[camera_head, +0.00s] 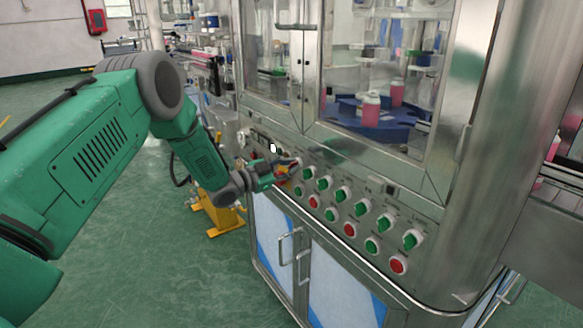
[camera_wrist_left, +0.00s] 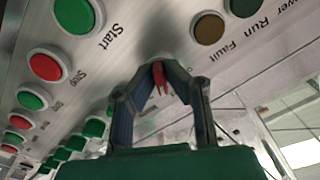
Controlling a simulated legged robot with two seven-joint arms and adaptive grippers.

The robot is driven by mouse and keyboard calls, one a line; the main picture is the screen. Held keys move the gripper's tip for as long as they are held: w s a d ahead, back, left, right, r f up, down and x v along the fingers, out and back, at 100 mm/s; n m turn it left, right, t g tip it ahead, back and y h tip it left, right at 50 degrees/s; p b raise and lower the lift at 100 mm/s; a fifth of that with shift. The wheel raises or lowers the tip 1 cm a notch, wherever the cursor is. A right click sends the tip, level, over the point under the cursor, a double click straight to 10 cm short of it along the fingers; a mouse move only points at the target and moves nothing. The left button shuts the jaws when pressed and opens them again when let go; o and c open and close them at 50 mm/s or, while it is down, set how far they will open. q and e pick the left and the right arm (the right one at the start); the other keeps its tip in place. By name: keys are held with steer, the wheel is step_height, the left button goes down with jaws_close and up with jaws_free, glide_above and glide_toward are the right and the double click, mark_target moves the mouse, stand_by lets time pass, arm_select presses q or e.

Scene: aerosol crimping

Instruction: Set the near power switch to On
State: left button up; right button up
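My left gripper (camera_head: 287,166) is at the left part of the control panel (camera_head: 347,207), its fingers pointing at the panel face. In the left wrist view the gripper (camera_wrist_left: 160,76) has its fingertips drawn close together around a small red switch handle (camera_wrist_left: 159,79), which looks like the power switch. The fingers appear to touch it on both sides. They hide most of the switch, so its setting cannot be read. My right gripper is in neither view.
Green knobs (camera_head: 341,194) and red buttons (camera_head: 350,229) line the panel to the right. In the wrist view, a green Start button (camera_wrist_left: 74,15), a red Stop button (camera_wrist_left: 45,66) and a brown Fault lamp (camera_wrist_left: 209,29) are close by. Glass doors (camera_head: 390,70) stand above the panel.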

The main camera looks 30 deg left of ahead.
arm_select(q)
steer(key=shift+o, duration=1)
steer(key=shift+s+a+f, duration=0.1)
steer(key=shift+f, duration=0.05)
steer(key=shift+s+a, duration=0.1)
steer(key=v, duration=1.1)
steer(key=shift+s+a, duration=0.25)
steer(key=shift+s, duration=0.05)
steer(key=shift+f, duration=0.1)
